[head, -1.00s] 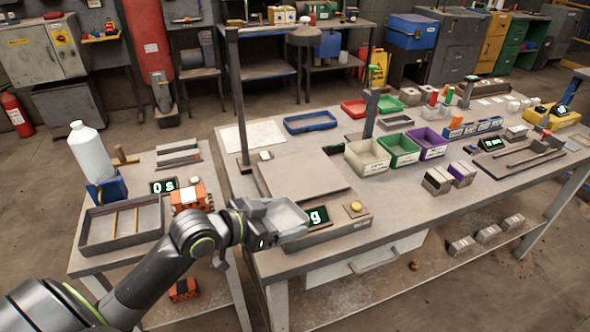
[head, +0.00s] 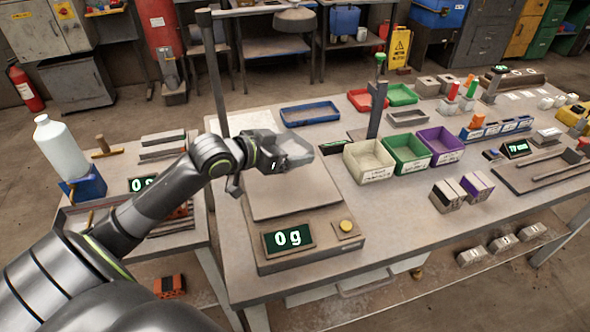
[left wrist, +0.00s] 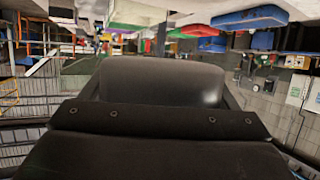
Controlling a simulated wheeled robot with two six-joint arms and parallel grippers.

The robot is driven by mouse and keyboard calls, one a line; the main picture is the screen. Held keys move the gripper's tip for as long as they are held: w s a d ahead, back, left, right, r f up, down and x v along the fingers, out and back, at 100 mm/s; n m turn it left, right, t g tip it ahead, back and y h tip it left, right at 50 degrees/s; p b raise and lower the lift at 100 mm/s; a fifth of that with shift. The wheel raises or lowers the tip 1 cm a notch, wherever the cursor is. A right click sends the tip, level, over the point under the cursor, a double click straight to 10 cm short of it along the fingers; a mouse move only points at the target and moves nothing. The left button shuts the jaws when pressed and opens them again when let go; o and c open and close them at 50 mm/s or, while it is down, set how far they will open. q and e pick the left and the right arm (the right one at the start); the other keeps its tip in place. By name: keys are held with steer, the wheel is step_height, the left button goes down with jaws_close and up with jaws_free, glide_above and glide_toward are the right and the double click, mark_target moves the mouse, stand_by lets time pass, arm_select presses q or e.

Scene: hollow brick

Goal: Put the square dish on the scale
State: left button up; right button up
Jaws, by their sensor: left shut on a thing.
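The square dish (head: 291,147) is a clear, shallow piece held in my left gripper (head: 276,156), which is shut on it. Dish and gripper hang over the back part of the scale's flat pan (head: 290,196). The dish looks apart from the pan, slightly tilted. The scale's display (head: 288,238) reads 0 g, and a yellow button (head: 346,226) sits to its right. In the left wrist view a dark gripper body fills the middle and hides the dish. My right gripper is not in view.
White, green and purple bins (head: 408,152) stand right of the scale. A dark post (head: 376,108) rises behind them, and a lamp post (head: 215,75) stands behind the scale. A blue tray (head: 310,113) lies at the back.

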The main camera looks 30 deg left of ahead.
mark_target(288, 181)
arm_select(q)
steer(key=f, duration=0.3)
steer(key=shift+s+f, duration=0.3)
steer(key=shift+s, duration=0.1)
step_height(288, 181, down, 4)
steer(key=shift+w+r, duration=0.1)
steer(key=shift+w, duration=0.05)
steer(key=shift+f, duration=0.2)
steer(key=o, duration=0.7)
steer(key=shift+o, duration=1)
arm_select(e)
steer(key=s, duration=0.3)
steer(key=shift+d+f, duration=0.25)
arm_select(q)
steer(key=shift+r, duration=0.15)
